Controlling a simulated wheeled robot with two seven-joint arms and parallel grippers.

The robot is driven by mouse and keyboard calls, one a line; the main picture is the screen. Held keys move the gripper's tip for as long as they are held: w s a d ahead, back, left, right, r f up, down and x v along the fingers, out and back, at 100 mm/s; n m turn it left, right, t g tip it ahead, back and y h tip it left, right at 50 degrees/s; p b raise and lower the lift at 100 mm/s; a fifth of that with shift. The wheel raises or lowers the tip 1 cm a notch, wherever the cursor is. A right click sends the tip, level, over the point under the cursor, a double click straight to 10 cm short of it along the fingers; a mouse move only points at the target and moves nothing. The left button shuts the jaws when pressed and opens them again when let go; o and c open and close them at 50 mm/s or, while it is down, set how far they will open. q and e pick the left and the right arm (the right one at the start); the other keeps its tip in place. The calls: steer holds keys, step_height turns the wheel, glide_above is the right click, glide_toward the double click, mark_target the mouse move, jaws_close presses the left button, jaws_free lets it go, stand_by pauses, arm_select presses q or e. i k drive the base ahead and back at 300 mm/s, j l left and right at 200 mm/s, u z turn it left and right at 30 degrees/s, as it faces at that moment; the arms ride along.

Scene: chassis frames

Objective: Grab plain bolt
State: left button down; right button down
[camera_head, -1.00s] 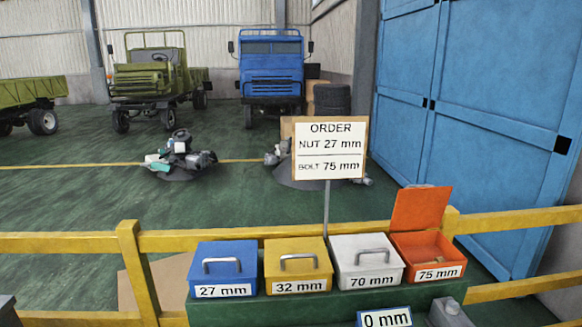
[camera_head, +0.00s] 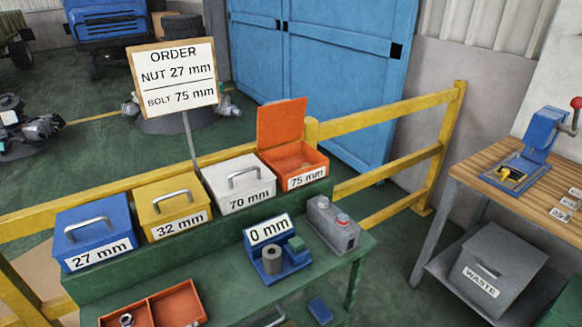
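No plain bolt can be made out for certain. The orange 75 mm box (camera_head: 308,178) stands with its lid (camera_head: 282,122) open; its contents are too small to tell. The white 70 mm box (camera_head: 239,182), yellow 32 mm box (camera_head: 173,205) and blue 27 mm box (camera_head: 93,232) are shut. The order sign (camera_head: 174,78) reads nut 27 mm, bolt 75 mm. A red two-part tray (camera_head: 180,305) at the bottom edge holds a nut (camera_head: 127,320) in its left part; the tray is cut off by the frame. Neither of my grippers is in view.
A small blue object (camera_head: 320,310) lies lower. At right, a wooden table (camera_head: 480,165) carries a blue press (camera_head: 540,138) above a waste bin (camera_head: 487,275).

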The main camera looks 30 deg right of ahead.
mark_target(282, 161)
steer(key=u, duration=0.45)
steer(key=l+u, duration=0.35)
steer(key=k+l+u, duration=0.15)
steer(key=l+u, duration=0.25)
steer(key=l, duration=0.15)
steer(key=k+l+u, duration=0.15)
steer(key=l+u, duration=0.2)
steer(key=l, duration=0.1)
